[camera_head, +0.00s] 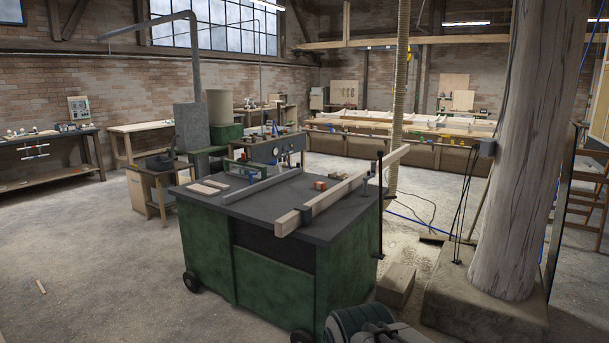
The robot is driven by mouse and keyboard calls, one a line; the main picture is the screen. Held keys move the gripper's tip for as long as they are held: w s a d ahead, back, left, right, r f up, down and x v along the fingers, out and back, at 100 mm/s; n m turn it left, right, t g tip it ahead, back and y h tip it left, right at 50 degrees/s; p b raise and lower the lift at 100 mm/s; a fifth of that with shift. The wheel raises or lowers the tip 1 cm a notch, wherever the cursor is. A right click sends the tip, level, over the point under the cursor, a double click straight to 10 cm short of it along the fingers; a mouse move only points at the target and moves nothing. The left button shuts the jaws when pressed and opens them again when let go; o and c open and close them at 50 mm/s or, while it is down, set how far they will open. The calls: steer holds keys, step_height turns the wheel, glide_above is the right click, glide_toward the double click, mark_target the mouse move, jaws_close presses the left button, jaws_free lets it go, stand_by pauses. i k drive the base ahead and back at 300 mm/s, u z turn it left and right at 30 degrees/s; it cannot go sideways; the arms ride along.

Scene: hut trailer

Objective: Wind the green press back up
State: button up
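A small green frame (250,160) stands at the back of the dark-topped green cabinet bench (262,208). It may be the green press, but it is too small here to be sure. Its screw, handle and plate height cannot be made out. A grey panel with round dials (280,152) is beside it on the right. A larger green machine with a grey upright plate (192,128) stands farther back on the left. My gripper is not in view, so its distance from the press cannot be told.
A long wooden beam (345,189) crosses the bench top. Small boards (206,188) lie at its left. A thick wooden post (520,150) on a concrete block stands at right. A green motor-like thing (368,325) is low in front. The floor at left (90,260) is mostly clear.

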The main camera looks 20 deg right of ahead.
mark_target(244, 156)
steer(key=z, duration=0.4)
steer(key=i, duration=2.75)
steer(key=u, duration=0.3)
